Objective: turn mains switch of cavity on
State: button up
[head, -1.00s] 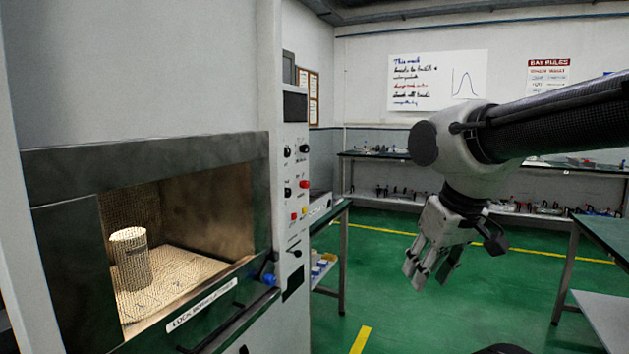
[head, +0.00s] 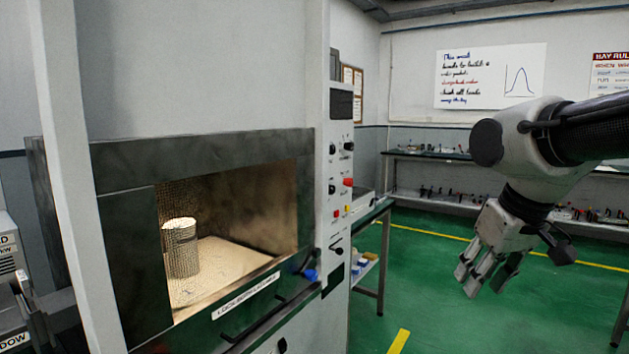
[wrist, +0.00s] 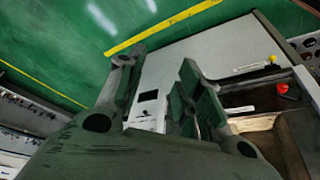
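The microwave cavity (head: 112,240) is a dark-framed box with a lit interior behind a mesh window, and a pale cylinder (head: 181,250) stands inside. To its right is a narrow white control panel (head: 340,226) with a dark display, black knobs, a red knob (head: 348,182), small coloured buttons and a black lever-like control (head: 337,251). Which control is the mains switch cannot be read. My gripper (head: 481,278) hangs to the right of the panel, well apart from it, pointing down. In the wrist view its fingers (wrist: 157,68) are spread with nothing between them.
A green-topped bench (head: 372,217) stands just behind the panel. A blue-tipped handle (head: 310,275) sticks out at the cavity's lower right. Shelves with small items (head: 430,156) line the back wall. Green floor (head: 440,300) between panel and gripper is clear.

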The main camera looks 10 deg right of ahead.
aim_at(348, 182)
jog(key=i+z, duration=0.3)
jog(key=i, duration=0.8)
